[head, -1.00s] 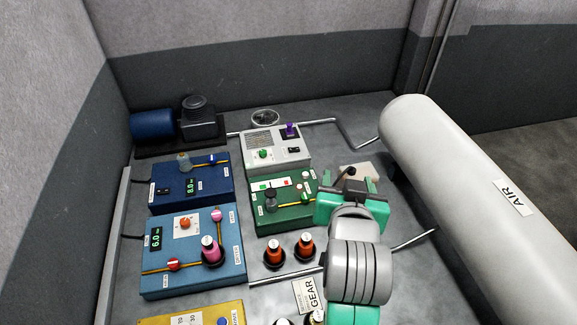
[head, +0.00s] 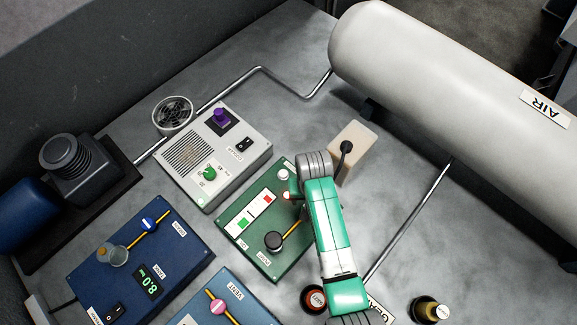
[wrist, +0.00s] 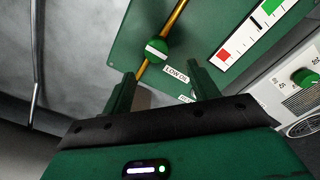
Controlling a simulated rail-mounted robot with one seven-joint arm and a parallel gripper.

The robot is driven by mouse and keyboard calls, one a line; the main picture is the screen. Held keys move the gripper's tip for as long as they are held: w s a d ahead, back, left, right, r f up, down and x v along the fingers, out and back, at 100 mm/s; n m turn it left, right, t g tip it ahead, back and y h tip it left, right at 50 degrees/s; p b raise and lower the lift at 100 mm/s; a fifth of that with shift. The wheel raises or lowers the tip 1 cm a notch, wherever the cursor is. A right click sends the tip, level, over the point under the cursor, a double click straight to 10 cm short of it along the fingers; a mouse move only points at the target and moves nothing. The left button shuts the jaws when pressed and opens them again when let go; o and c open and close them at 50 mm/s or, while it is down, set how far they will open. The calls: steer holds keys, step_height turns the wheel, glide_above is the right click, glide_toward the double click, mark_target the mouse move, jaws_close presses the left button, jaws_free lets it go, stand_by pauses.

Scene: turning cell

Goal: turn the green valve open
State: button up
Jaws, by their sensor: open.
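The green valve is a round knob (wrist: 156,51) with a white stripe, on a brass pipe of the green panel (wrist: 125,40). In the wrist view the stripe lies across the pipe. My gripper (wrist: 162,84) is open, with its two dark green fingers apart and nothing held between them. The knob shows just beyond the fingertips, between their lines and nearer the left finger; I see no contact. In the head view my arm covers the right side of the green panel (head: 239,228) and hides the valve.
A grey box (head: 190,150) with a purple knob stands beside the panel, and a blue box (head: 140,265) stands to the left. A cream block (head: 350,145) and the air tank (head: 430,75) lie to the right.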

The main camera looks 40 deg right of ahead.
steer(key=shift+s+f, duration=0.2)
steer(key=shift+s, duration=0.1)
step_height(320, 180, down, 7)
steer(key=shift+f+b, duration=0.2)
steer(key=shift+b, duration=0.65)
steer(key=c, duration=1)
